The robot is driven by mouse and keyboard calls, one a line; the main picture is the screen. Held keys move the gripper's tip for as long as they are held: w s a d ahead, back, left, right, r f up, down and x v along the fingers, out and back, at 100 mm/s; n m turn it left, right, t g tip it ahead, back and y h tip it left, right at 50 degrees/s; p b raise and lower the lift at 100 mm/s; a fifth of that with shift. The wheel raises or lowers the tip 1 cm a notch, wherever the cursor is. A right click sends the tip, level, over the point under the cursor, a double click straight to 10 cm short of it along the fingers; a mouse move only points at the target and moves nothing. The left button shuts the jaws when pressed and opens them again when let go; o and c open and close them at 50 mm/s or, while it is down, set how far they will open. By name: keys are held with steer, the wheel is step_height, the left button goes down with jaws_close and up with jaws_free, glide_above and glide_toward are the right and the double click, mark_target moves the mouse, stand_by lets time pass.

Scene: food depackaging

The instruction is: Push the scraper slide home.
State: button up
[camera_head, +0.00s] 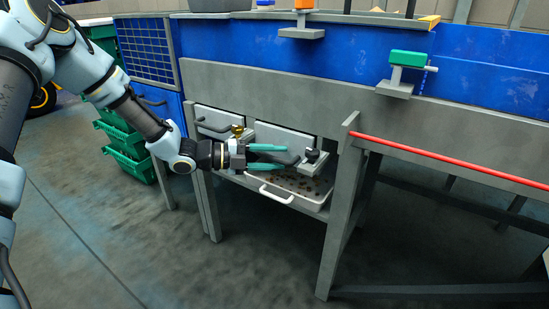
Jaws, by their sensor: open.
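My gripper (288,159) reaches in from the left under the blue machine, its two teal fingers apart. A dark grey bar-like handle shows between or just behind the fingers; I cannot tell whether they touch it. White panels (290,139) sit in the grey frame behind the gripper. I cannot tell for sure which part is the scraper slide; the gripper hides much of this area.
A white-handled tray (277,195) with brown crumbs sits below the gripper. A grey frame leg (339,220) and red rail (450,161) stand to the right. Green crates (128,150) are at the left. The floor in front is clear.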

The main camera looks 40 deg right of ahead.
steer(key=p+v, duration=0.2)
steer(key=v, duration=0.8)
steer(key=shift+w+a, duration=0.2)
steer(key=shift+a, duration=0.15)
